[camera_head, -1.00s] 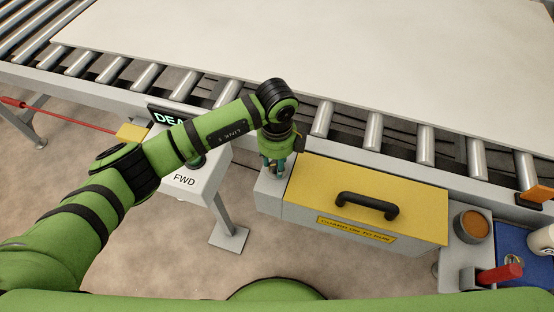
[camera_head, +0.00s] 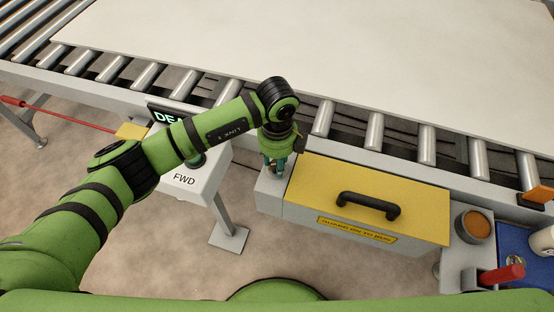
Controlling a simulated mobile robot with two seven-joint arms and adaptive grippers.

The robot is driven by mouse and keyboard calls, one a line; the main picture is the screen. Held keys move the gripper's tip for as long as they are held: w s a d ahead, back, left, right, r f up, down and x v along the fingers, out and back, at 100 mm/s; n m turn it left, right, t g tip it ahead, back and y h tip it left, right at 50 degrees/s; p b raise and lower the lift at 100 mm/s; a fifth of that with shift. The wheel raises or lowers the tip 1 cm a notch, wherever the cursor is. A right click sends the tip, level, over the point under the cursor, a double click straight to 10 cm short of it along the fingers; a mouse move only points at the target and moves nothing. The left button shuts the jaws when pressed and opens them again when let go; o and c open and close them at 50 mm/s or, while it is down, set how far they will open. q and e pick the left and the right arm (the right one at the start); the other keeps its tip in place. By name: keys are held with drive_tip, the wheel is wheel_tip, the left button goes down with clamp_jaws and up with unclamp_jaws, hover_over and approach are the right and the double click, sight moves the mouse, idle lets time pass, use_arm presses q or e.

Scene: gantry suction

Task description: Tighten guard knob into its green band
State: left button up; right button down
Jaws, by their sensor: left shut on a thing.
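My left gripper (camera_head: 276,166) points down at the left end of the guard box (camera_head: 320,215), over a small grey block (camera_head: 268,193). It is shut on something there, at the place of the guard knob. The knob and its green band are hidden behind the fingers and wrist, so I cannot tell where the knob stands against the band. The guard has a yellow lid with a black handle (camera_head: 368,205) and a yellow label on its front. My right gripper is not in view.
A roller conveyor with a large pale board (camera_head: 330,60) runs behind the guard. A grey FWD control box (camera_head: 190,180) stands left. At right are a round cup (camera_head: 473,226), a red-handled thing (camera_head: 501,274) and a blue tray (camera_head: 512,240). Open floor lies in front.

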use_arm(q)
drive_tip(key=m+b, duration=0.2)
drive_tip(key=m, duration=0.1)
drive_tip(key=m+b, duration=0.1)
drive_tip(key=shift+s+f+b, duration=0.1)
drive_tip(key=shift+f+b, duration=0.2)
drive_tip(key=shift+b, duration=0.05)
drive_tip(key=shift+s+r+m+b, duration=0.1)
drive_tip(key=shift+m+b, duration=1.5)
drive_tip(key=shift+m, duration=0.6)
drive_tip(key=o, duration=1.1)
drive_tip(key=shift+o, duration=0.2)
drive_tip(key=shift+r, duration=0.15)
